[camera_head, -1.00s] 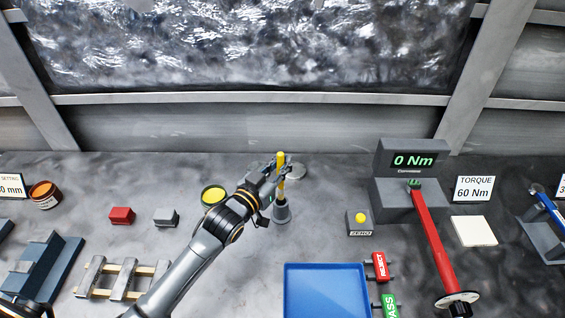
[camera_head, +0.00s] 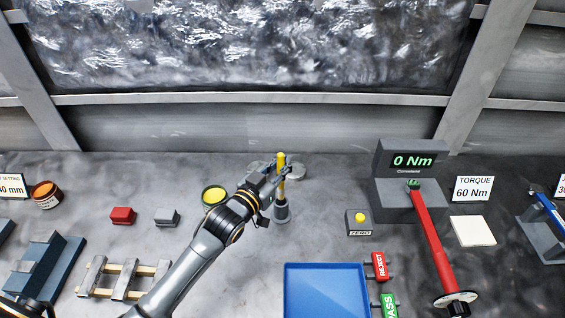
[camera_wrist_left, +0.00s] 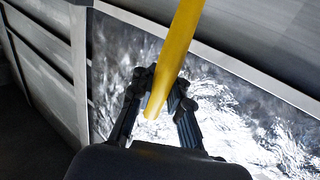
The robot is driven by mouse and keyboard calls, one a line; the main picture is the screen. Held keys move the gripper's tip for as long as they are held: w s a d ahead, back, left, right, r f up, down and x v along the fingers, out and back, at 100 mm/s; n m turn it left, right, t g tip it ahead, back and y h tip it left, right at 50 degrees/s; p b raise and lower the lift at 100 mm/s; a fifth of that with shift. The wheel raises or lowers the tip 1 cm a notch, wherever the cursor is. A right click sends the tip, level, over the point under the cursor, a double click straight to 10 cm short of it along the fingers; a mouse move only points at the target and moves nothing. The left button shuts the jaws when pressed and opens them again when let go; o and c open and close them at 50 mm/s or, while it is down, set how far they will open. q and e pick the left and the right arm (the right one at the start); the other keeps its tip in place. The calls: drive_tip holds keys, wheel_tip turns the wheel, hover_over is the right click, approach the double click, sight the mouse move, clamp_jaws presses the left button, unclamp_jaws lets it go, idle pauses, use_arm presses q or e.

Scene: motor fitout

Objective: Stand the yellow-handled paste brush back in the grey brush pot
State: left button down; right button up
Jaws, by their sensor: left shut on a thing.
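The yellow-handled paste brush (camera_head: 281,160) stands upright, its lower end at the grey brush pot (camera_head: 281,213). Whether the bristles are fully inside the pot cannot be seen clearly. My left gripper (camera_head: 277,179) is shut on the brush's handle, above the pot. In the left wrist view the yellow handle (camera_wrist_left: 178,48) runs between the two fingers (camera_wrist_left: 164,92) of my left gripper. The pot is not visible in the left wrist view.
A yellow-topped tin (camera_head: 214,195) stands left of the pot, partly behind my left arm. Grey round lids (camera_head: 296,172) lie behind the brush. The zero button box (camera_head: 359,222) is to the right, and a blue tray (camera_head: 325,290) is in front.

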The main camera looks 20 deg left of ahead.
sight(279, 187)
idle(0.5)
use_arm(q)
drive_tip(key=shift+f+b, duration=2.45)
drive_tip(key=shift+f, duration=1.15)
idle(0.5)
drive_tip(key=c, duration=1.2)
unclamp_jaws()
drive_tip(key=v, duration=1.2)
drive_tip(key=shift+r, duration=0.1)
